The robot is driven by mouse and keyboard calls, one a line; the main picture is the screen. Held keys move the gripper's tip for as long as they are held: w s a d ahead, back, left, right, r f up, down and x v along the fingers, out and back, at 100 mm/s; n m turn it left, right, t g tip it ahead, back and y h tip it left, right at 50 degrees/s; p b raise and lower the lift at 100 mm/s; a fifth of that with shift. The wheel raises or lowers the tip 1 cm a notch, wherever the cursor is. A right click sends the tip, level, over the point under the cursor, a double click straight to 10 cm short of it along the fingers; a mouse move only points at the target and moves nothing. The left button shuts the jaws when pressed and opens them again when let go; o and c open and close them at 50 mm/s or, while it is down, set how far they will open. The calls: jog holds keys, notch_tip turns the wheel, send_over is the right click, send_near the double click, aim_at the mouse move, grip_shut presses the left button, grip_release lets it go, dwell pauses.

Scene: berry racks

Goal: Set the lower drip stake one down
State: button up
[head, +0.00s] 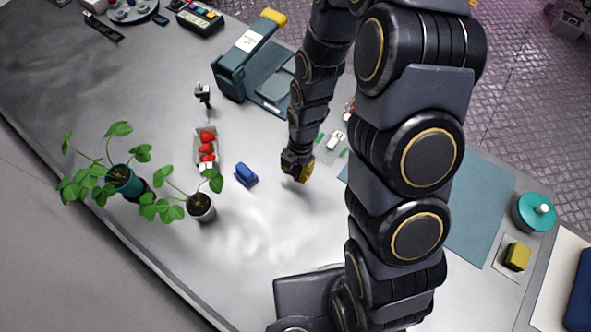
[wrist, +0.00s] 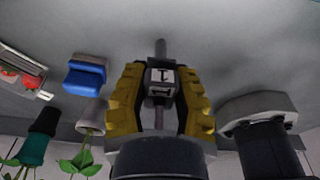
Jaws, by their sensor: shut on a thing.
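My gripper (head: 297,172) is low over the bare middle of the grey table in the head view. In the wrist view its yellow fingers (wrist: 160,95) are shut on a drip stake (wrist: 160,78), a dark block with a pale label marked 1. A thin grey rod sticks out of the block on the table side, roughly in line with the gripper. I cannot tell whether the rod's tip touches the table. The stake is hidden by the gripper in the head view.
Two potted plants (head: 122,178) (head: 201,206), a blue block (head: 246,174) and a tray of red berries (head: 197,143) stand left of my gripper. A small dark-and-white item (head: 203,93) stands behind the tray. A teal machine (head: 232,68) is farther back. The table in front is clear.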

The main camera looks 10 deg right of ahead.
jog(key=shift+f, duration=0.75)
jog(key=o, duration=0.7)
jog(key=shift+f, duration=0.1)
